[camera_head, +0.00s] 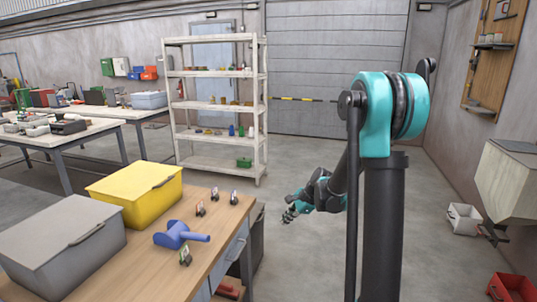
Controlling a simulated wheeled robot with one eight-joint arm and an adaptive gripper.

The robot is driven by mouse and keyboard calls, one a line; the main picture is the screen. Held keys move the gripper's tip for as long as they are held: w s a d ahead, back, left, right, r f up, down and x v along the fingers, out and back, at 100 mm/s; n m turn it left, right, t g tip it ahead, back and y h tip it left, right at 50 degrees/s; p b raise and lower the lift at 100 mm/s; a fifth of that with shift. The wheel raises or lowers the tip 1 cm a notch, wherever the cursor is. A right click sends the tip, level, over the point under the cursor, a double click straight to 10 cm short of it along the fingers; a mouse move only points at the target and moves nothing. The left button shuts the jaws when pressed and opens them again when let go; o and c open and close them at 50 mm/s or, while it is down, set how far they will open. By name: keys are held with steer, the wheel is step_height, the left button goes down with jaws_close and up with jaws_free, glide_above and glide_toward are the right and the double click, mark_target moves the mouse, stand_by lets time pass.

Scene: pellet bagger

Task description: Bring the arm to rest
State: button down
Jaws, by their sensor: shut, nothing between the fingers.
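My gripper (289,216) is at the end of my teal and black arm (385,115), near the middle of the head camera view. It hangs over open floor just right of the workbench's right edge, apart from the bench. The fingers are small in this view and appear closed, with nothing held. My upper arm link folds down from the teal shoulder on the dark column, and the wrist points to the left. Part of the forearm is hidden behind a dark link.
The wooden workbench (143,272) at lower left holds a yellow bin (134,197), a grey bin (62,243) and a blue scoop (180,235). A white shelf (179,105) stands behind. A hopper (509,187), a white crate (465,222) and a red crate (510,289) are at right.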

steer(key=s+d+n+h, duration=0.2)
steer(key=s+d+n, duration=0.2)
steer(key=s, duration=0.5)
steer(key=s+d+n+h, duration=0.2)
steer(key=s+d+n, duration=0.2)
steer(key=s, duration=0.5)
steer(key=s+d+n+t+h, duration=0.1)
steer(key=s+d+n+h, duration=0.1)
steer(key=s+d+n, duration=0.2)
steer(key=s+f+n, duration=0.1)
steer(key=s+n, duration=0.2)
steer(key=s, duration=0.2)
steer(key=shift+s, duration=0.35)
steer(key=shift+d, duration=0.1)
